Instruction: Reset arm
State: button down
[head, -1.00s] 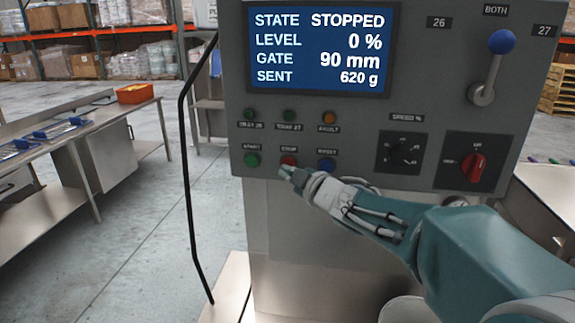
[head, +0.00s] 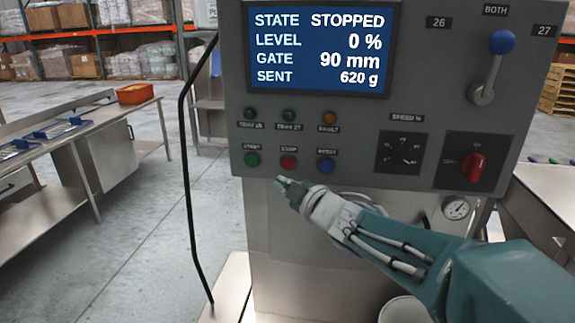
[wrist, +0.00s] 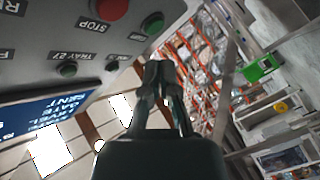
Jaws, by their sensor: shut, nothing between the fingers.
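My gripper (head: 283,183) is shut and empty. In the head view its tip is just below the red stop button (head: 288,162) on the grey control panel (head: 350,125). In the wrist view my shut gripper (wrist: 158,72) points up the picture, with the stop button (wrist: 111,8) to its upper left and the green start button (wrist: 152,23) just beyond the fingertips. The tip appears apart from the buttons. The blue reset button (head: 326,166) is right of stop. The screen (head: 320,48) reads STOPPED, level 0 %, gate 90 mm, sent 620 g.
A blue-knobbed lever (head: 492,65) and a red rotary switch (head: 473,167) are on the panel's right. A black cable (head: 187,170) hangs left of it. A steel bench (head: 75,150) with an orange bin (head: 136,94) stands left. Open floor lies between.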

dwell(0.3)
jog(key=s+d+f+m+h, duration=0.1)
jog(key=s+d+m+h, duration=0.35)
jog(key=d, duration=0.25)
jog(key=s+d+f+m+h, duration=0.1)
jog(key=s+d+m+h, duration=0.2)
jog(key=d+m+h, duration=0.4)
jog(key=s+d+f+m+g, duration=0.2)
jog(key=s+f+m+g, duration=0.1)
jog(key=s, duration=0.6)
jog(key=s+d+f+m+g, duration=0.1)
jog(key=s+f+m+g, duration=0.2)
jog(key=s, duration=0.7)
notch_tip(320, 180, down, 4)
jog(key=shift+d+r+g+y, duration=0.1)
jog(key=shift+d+g+y, duration=0.35)
jog(key=shift+g, duration=0.55)
